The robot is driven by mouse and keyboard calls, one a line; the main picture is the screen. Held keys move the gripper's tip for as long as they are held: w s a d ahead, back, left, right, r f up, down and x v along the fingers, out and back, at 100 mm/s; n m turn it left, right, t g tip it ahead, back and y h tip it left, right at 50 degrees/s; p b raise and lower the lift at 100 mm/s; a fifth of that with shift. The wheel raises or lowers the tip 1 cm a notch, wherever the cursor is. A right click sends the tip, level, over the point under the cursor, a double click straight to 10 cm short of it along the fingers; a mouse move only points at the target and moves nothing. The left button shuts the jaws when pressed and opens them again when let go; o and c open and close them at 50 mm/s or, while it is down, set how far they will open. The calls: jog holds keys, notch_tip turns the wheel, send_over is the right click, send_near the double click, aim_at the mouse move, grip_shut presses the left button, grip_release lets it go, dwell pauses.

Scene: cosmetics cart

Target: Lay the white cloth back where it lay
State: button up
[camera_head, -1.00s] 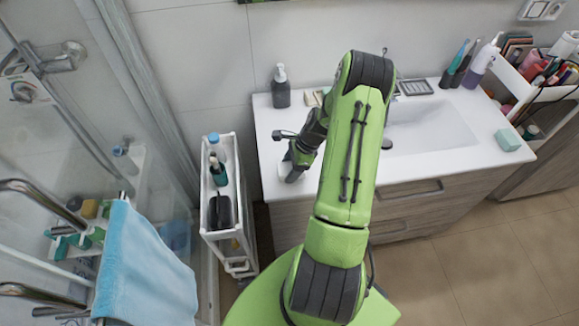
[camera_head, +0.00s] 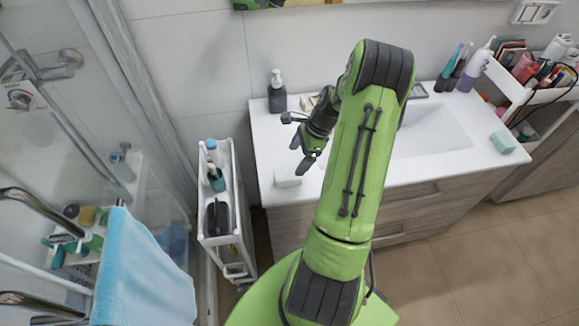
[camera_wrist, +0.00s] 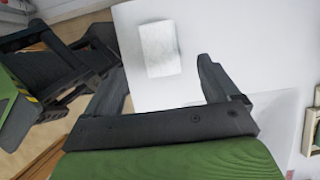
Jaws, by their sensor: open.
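The white cloth (camera_head: 288,179) lies folded on the white countertop, near its front left edge. It also shows in the wrist view (camera_wrist: 160,49) as a small white rectangle lying flat on the counter, beyond the fingertips. My gripper (camera_head: 306,154) is above the counter, just up and to the right of the cloth, apart from it. In the wrist view my gripper (camera_wrist: 157,75) has its two fingers wide apart with nothing between them.
A dark soap bottle (camera_head: 277,92) stands at the counter's back left. The sink (camera_head: 432,130) is to the right, with a mint green block (camera_head: 503,142) beyond it. A narrow white cart (camera_head: 222,240) with bottles stands left of the counter. The counter around the cloth is clear.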

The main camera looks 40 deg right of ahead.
jog(key=a+r+n+h, duration=0.3)
jog(key=a+r+n, duration=0.85)
jog(key=r, duration=0.55)
jog(key=s+a+r+n+h, duration=0.1)
jog(key=s+a+r+n, duration=0.45)
jog(key=a, duration=0.35)
jog(key=s+a+n+t+b, duration=0.2)
jog(key=s+a+n+t, duration=0.1)
jog(key=s+a+n, duration=0.2)
jog(key=s+n, duration=0.2)
jog(key=s, duration=0.1)
jog(key=shift+f+n+b, duration=0.25)
jog(key=shift+n+b, duration=0.05)
jog(key=shift+n, duration=0.1)
jog(key=shift+s+a, duration=0.1)
